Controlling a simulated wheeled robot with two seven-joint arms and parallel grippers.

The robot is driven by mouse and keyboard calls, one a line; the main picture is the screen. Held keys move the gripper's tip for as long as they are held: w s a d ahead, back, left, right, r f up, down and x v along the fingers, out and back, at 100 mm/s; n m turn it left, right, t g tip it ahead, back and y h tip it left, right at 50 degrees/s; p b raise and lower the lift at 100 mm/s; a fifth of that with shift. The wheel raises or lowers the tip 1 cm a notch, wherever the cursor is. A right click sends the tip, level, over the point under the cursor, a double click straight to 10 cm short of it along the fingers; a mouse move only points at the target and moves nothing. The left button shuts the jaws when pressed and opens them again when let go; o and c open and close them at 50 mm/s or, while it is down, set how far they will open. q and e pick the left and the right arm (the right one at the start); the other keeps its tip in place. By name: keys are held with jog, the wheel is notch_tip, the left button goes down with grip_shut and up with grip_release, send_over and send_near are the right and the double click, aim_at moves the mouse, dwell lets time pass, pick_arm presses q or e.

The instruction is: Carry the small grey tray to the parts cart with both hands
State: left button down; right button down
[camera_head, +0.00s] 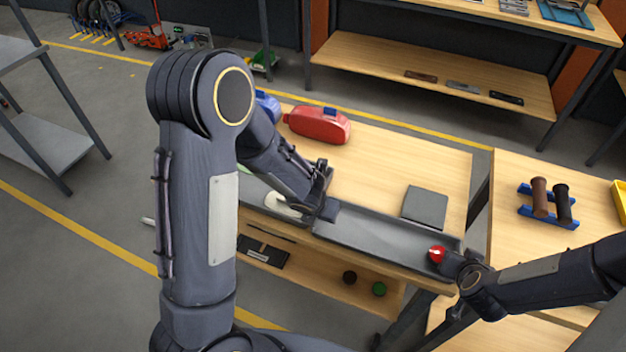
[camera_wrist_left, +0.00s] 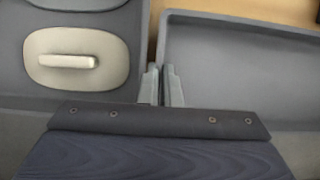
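The small grey tray (camera_head: 370,237) is long and shallow and lies along the front edge of the wooden table. My left gripper (camera_head: 318,212) is at its left end. In the left wrist view the left fingers (camera_wrist_left: 162,86) are close together on the left end wall of the tray (camera_wrist_left: 240,70). My right gripper (camera_head: 450,262) is at the tray's right end, by a red object (camera_head: 437,254); its fingers are hidden, so its grip cannot be told. Whether the tray is lifted is unclear.
A second grey piece with a beige oval part (camera_wrist_left: 76,59) is just left of the tray. A dark grey square (camera_head: 425,207) and a red container (camera_head: 319,125) are on the table (camera_head: 400,165). A wooden surface with a blue rack (camera_head: 547,208) stands right, across a gap.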

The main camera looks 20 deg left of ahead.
pick_arm(q)
jog(key=c, duration=1.9)
grip_release()
pick_arm(e)
jog(key=c, duration=1.9)
grip_release()
jog(key=shift+c, duration=0.2)
pick_arm(q)
jog(key=shift+o, duration=1.4)
pick_arm(e)
jog(key=shift+o, duration=1.3)
pick_arm(q)
jog(key=shift+p, duration=0.35)
